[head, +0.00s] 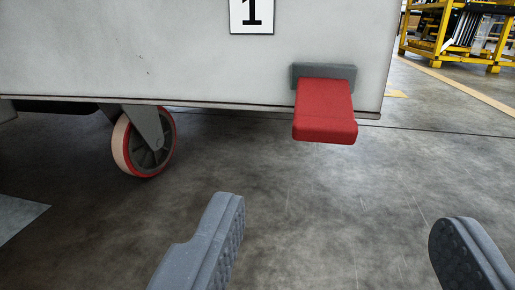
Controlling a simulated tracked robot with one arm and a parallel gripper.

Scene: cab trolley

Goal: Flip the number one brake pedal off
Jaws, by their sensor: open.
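The red brake pedal (324,108) sticks out from a grey mount (308,71) low on the white trolley panel (170,50), at the panel's right end. The pedal slopes down toward me. A label with the number 1 (252,14) is on the panel above and left of it. My gripper (335,240) is open and empty, its two grey fingers wide apart at the bottom of the view. The pedal stands ahead of the gap between the fingers, apart from both.
A caster wheel (144,142) with a red rim is under the trolley, left of the pedal. A yellow rack (458,35) stands at the back right. The grey floor (330,190) between my gripper and the trolley is clear.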

